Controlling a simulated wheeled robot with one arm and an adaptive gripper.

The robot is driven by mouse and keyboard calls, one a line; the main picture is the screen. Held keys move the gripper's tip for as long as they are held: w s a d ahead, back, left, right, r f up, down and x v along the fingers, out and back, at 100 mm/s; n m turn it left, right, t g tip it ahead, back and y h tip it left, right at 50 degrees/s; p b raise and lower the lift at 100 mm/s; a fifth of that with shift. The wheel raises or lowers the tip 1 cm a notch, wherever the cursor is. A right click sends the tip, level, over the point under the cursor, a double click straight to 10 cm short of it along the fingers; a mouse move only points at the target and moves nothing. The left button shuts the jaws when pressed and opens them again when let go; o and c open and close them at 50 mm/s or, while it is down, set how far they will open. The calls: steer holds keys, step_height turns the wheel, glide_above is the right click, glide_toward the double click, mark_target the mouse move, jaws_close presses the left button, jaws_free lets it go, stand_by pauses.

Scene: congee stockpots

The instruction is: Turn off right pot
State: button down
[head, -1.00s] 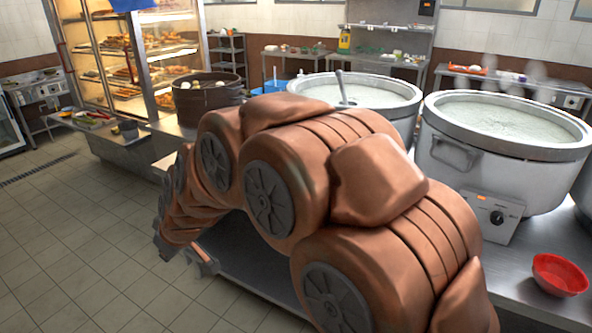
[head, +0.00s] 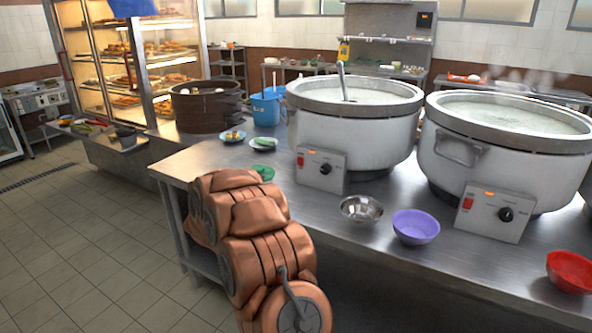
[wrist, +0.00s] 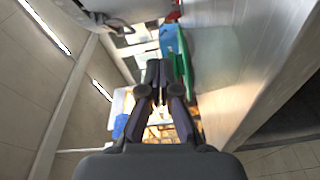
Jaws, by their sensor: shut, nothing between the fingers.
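The right pot (head: 500,165) is a large white stockpot with a metal rim, full of pale steaming congee. Its control box (head: 487,224) on the front has a red switch (head: 468,203), a small orange light (head: 488,194) and a black knob (head: 506,214). The left pot (head: 345,138) has a similar box (head: 308,170) and a ladle in it. My gripper (wrist: 159,68) is shut and empty in the wrist view, well away from the right pot's box. In the head view my arm hides it.
A steel bowl (head: 362,209), a purple bowl (head: 416,227) and a red bowl (head: 570,271) stand along the front of the steel counter (head: 375,255). Small plates and a blue bucket (head: 266,108) are left of the pots. The floor at left is clear.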

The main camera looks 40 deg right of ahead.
mark_target(300, 159)
steer(key=s+d+g+h, duration=0.1)
steer(key=s+d+f+g+h, duration=0.1)
steer(key=s+d, duration=0.1)
steer(key=shift+s+d+f+g+h, duration=0.3)
steer(key=shift+s+d+g+h, duration=0.1)
steer(key=x, duration=1.4)
steer(key=shift+r+p, duration=0.15)
steer(key=shift+p, duration=0.2)
